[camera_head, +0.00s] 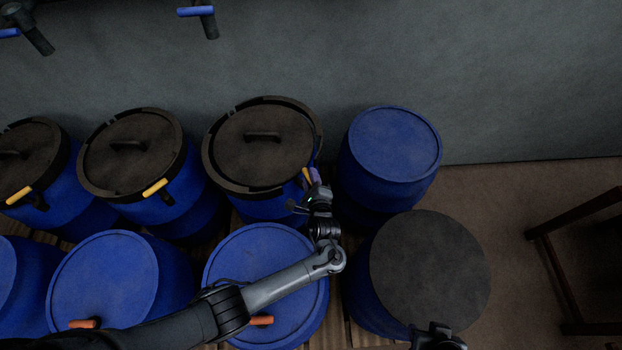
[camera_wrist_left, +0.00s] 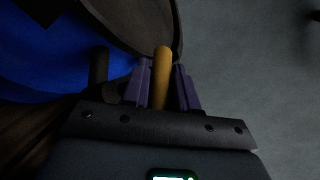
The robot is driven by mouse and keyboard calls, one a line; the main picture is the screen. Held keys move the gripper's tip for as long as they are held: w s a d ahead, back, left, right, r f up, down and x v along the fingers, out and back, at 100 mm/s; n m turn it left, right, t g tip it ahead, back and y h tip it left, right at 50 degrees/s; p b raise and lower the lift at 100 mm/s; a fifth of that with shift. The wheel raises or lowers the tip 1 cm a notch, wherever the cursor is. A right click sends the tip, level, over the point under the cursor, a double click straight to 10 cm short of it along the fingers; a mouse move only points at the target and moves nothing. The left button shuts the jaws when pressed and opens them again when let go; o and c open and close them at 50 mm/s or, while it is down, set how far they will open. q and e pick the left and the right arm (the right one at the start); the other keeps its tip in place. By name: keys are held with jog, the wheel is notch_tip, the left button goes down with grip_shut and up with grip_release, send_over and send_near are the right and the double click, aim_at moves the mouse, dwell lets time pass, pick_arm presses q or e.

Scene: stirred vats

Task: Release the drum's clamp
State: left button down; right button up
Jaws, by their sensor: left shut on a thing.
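The drum (camera_head: 262,208) is blue, with a dark lid (camera_head: 262,143) that has a bar handle on top. Its dark clamp ring (camera_head: 213,160) runs around the lid, and a gap shows between ring and lid on the right side. The clamp's yellow lever (camera_head: 306,174) is at the drum's right front. My left gripper (camera_head: 309,185) is shut on this lever. In the left wrist view the lever (camera_wrist_left: 162,68) stands between the purple fingers (camera_wrist_left: 160,90), beside the dark ring (camera_wrist_left: 135,25). A dark part of what looks like my right gripper (camera_head: 437,337) shows at the bottom edge; its fingers are unclear.
Two similar clamped drums (camera_head: 140,155) (camera_head: 32,160) stand to the left. A blue-topped drum (camera_head: 395,145) stands close on the right, and a dark-topped one (camera_head: 430,270) in front of it. Blue drums (camera_head: 265,255) (camera_head: 105,275) fill the front row. Floor is clear at right, beside a wooden frame (camera_head: 560,270).

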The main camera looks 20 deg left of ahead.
pick_arm(q)
jog(key=c, duration=1)
grip_release()
jog(key=shift+o, duration=0.2)
jog(key=shift+s+d+r+p, duration=0.2)
jog(key=shift+s+d+p, duration=0.15)
jog(key=shift+s, duration=0.15)
jog(key=p+v, duration=0.2)
jog(key=v, duration=0.7)
jog(key=shift+s, duration=0.2)
jog(key=shift+d, duration=0.1)
